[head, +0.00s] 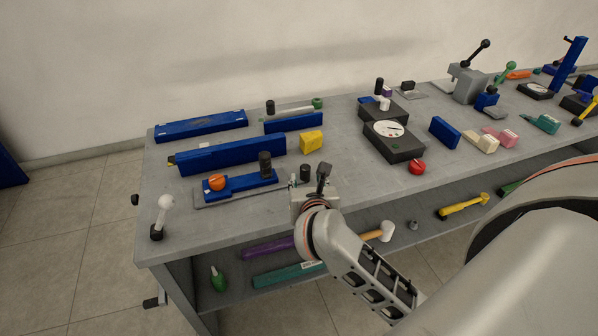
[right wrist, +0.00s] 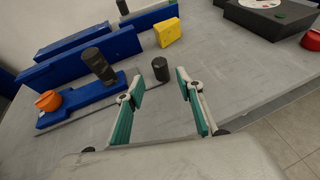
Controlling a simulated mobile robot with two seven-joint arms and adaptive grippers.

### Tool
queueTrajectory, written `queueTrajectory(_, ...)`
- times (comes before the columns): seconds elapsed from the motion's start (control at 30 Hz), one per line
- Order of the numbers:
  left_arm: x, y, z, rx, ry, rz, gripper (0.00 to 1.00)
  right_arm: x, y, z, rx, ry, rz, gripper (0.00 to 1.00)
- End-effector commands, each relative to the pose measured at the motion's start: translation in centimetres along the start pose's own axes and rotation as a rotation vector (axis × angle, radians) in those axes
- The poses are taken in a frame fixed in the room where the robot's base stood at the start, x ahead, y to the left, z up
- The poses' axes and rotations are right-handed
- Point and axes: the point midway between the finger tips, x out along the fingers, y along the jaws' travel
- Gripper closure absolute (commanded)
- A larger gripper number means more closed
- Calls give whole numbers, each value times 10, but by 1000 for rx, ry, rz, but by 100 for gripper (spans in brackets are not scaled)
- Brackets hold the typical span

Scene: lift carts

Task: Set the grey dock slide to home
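A grey flat plate (head: 213,200) near the bench's front left carries a blue block (head: 240,187) with an orange knob (head: 217,182) and an upright black cylinder (head: 265,164). This looks like the dock slide, but I cannot tell for sure. A shorter dark cylinder (head: 305,173) stands to its right; it also shows in the right wrist view (right wrist: 160,68), beyond the gap between the fingers. My right gripper (right wrist: 158,82) is open and empty, with green pads. In the head view it (head: 323,180) hangs over the front edge region, right of the blue block. My left gripper is out of view.
Long blue blocks (head: 231,155) and a yellow block (head: 311,142) stand behind. A black dial box (head: 393,142) and a red knob (head: 417,167) stand to the right. A white-knobbed lever (head: 165,203) is at the left corner. The lower shelf holds tools.

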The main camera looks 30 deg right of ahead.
Motion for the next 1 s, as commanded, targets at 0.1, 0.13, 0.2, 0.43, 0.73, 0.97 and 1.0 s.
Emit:
queueTrajectory(0.1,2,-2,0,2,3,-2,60,15,-1,0,-3,-2,-3,63)
queueTrajectory(0.13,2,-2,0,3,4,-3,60,20,-1,0,-4,-2,-4,63)
queueTrajectory(0.2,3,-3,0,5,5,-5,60,32,-1,0,-5,-2,-3,63)
queueTrajectory(0.43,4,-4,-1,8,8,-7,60,63,-1,0,-6,-2,-3,63)
queueTrajectory(0.73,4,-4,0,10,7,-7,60,74,-1,1,-4,-2,-2,63)
queueTrajectory(0.97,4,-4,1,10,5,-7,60,74,-1,1,-4,-3,-2,87)
queueTrajectory(1.0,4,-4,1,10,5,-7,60,74,-1,1,-4,-3,-2,97)
